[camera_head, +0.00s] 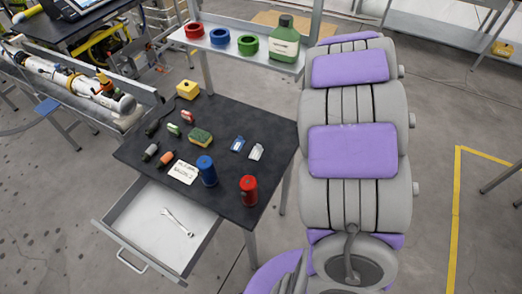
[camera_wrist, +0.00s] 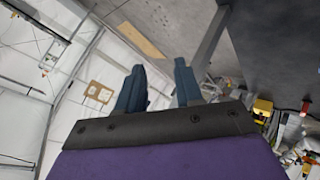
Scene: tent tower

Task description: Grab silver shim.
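A small silver shim (camera_head: 256,152) lies on the black table top in the head view, toward the right edge. A small blue piece (camera_head: 238,144) of similar size lies just to its left, apart from it. In the wrist view my gripper (camera_wrist: 160,70) has its two blue fingers spread, with nothing between them. It points away from the table top, and the shim cannot be made out there. My grey and purple arm stands to the right of the table in the head view.
The black table (camera_head: 225,120) also holds a blue can (camera_head: 207,171), a red can (camera_head: 249,190), a sponge (camera_head: 200,138) and several small items. Its open drawer (camera_head: 150,205) holds a wrench (camera_head: 178,222). A shelf (camera_head: 260,58) with tape rolls and a green bottle (camera_head: 285,40) stands behind.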

